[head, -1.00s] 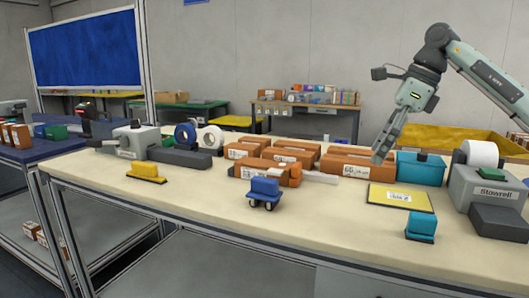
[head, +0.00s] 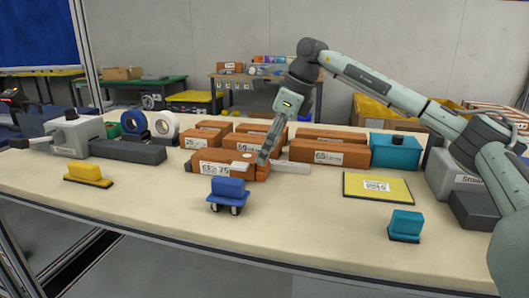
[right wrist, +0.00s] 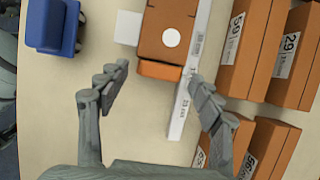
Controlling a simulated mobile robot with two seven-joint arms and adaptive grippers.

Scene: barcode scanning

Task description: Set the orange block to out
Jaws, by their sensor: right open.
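The orange block (right wrist: 168,28) has a white round spot on top and a smaller orange end piece. In the right wrist view it sits at the top middle, beside a white strip (right wrist: 193,70) whose print is too small to read. In the head view the block (head: 235,157) is at the front of the box group, with a pale strip (head: 290,167) reaching out to its right. My right gripper (right wrist: 158,71) is open, its fingertips on either side of the block's near end. Contact cannot be told. My left gripper is not in view.
Several labelled orange boxes (head: 330,152) stand behind and beside the block. A blue wheeled block (head: 228,190) is in front. A yellow block (head: 88,174), yellow board (head: 378,187), teal box (head: 395,152) and teal block (head: 405,224) stand around. The front tabletop is mostly clear.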

